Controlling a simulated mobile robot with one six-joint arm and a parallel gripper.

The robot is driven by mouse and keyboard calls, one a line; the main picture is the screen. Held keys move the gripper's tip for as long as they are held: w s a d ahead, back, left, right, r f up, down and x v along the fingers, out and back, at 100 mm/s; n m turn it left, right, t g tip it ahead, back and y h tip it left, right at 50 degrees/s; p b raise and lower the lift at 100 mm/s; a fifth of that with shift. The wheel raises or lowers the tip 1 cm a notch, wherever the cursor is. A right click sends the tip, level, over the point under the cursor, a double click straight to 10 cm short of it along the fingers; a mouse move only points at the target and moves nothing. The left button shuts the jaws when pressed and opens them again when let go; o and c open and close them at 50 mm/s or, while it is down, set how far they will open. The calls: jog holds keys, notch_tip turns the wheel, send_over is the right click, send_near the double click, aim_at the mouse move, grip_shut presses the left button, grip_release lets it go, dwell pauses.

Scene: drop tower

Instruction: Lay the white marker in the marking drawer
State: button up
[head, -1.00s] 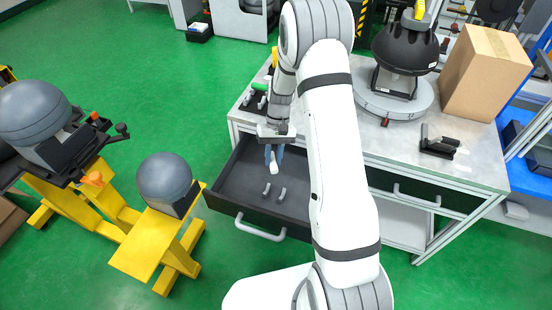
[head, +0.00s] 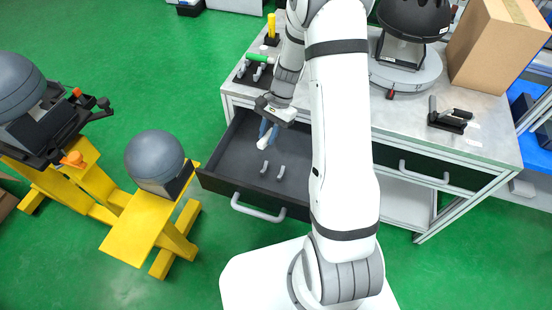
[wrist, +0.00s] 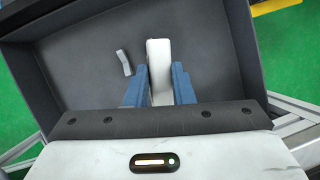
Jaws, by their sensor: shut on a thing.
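The white marker (wrist: 159,62) is held between the blue fingers of my gripper (wrist: 158,86) in the wrist view. In the head view the marker (head: 264,141) shows as a short white piece below my gripper (head: 268,130). The open drawer (head: 222,182) is pulled out of the workbench, and my gripper is over its inside. The marker is over the drawer's dark floor; I cannot tell whether it touches it. Two small grey upright holders (head: 281,172) stand on the drawer floor. One of them also shows in the wrist view (wrist: 123,62), left of the marker.
The workbench top (head: 400,112) holds a dark rack with a green item (head: 260,59), a black dome on a round base (head: 412,20), a cardboard box (head: 500,45) and a black stand (head: 450,119). A yellow stand with a grey sphere (head: 154,156) is left of the drawer.

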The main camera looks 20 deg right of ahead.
jog(key=s+f+m+t+b, duration=0.1)
jog(key=f+m+b, duration=0.2)
jog(key=m, duration=0.2)
jog(key=s+f+m+t+b, duration=0.1)
jog(key=s+f+m+b, duration=0.1)
jog(key=f+m+b, duration=0.1)
jog(key=s+d+f+m+t+b, duration=0.1)
jog(key=f+m+b, duration=0.2)
jog(key=m+b, duration=0.2)
jog(key=shift+s+m+y, duration=0.2)
jog(key=shift+m+y, duration=0.2)
jog(key=shift+m, duration=0.9)
jog(key=shift+a+f+b, duration=0.1)
jog(key=shift+f+b, duration=0.45)
jog(key=shift+f, duration=0.1)
jog(key=o, duration=0.9)
